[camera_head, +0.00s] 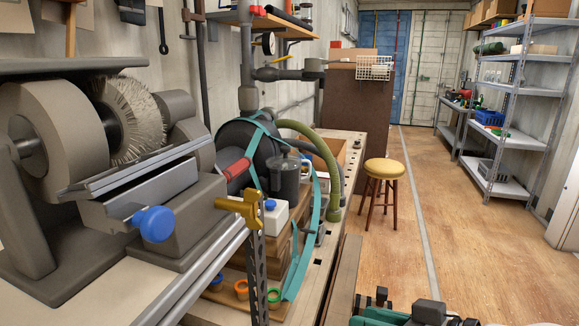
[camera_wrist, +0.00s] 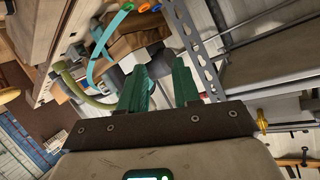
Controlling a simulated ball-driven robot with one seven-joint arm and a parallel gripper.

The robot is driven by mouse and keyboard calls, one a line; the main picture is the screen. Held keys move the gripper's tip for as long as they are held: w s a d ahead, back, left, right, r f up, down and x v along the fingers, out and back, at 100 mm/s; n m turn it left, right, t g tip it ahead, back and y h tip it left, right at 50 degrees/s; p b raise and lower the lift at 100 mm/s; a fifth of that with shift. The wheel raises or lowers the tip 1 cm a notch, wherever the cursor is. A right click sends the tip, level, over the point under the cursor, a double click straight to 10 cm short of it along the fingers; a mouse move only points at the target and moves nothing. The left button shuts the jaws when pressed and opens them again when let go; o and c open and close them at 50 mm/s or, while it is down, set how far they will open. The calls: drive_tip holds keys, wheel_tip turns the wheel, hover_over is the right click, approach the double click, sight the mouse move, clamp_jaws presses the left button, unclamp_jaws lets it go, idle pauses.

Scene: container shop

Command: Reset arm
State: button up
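My gripper (camera_wrist: 160,68) shows in the wrist view. Its two green fingers stand apart with a gap between them, and nothing is held in the gap. Past the fingers lie a teal strap (camera_wrist: 97,68), a green hose (camera_wrist: 72,85) and a perforated metal post (camera_wrist: 193,42), all seen tilted. I cannot tell how far the fingers are from them. In the head view, teal and dark grey parts peek in at the bottom edge; they look like part of my arm, mostly cut off.
A bench grinder (camera_head: 100,120) with a blue knob fills the left. A workbench (camera_head: 345,170) runs along the wall. A round stool (camera_head: 384,168) stands beyond it. Metal shelves (camera_head: 515,135) line the right wall. The wooden floor (camera_head: 460,230) between is clear.

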drive_tip(key=s+d+f+m+g+h+p, duration=0.1)
drive_tip(key=s+d+f+m+h, duration=0.2)
drive_tip(key=f, duration=0.5)
drive_tip(key=s+d+f+m+g+h+p, duration=0.1)
drive_tip(key=s+d+f+g+h, duration=0.15)
drive_tip(key=s+f, duration=0.4)
drive_tip(key=s+d+f+g+h, duration=0.1)
drive_tip(key=s+d+f, duration=0.2)
drive_tip(key=s+f, duration=0.1)
drive_tip(key=s+d+f+m+g+h, duration=0.1)
drive_tip(key=s+d+f+g+h, duration=0.1)
drive_tip(key=s, duration=0.5)
drive_tip(key=s+d+f+m+g+h+p, duration=0.1)
drive_tip(key=s+d+f+h, duration=0.1)
drive_tip(key=s+f, duration=0.3)
drive_tip(key=shift+s+d+f, duration=0.3)
drive_tip(key=shift+s+d, duration=0.25)
drive_tip(key=shift+d, duration=0.25)
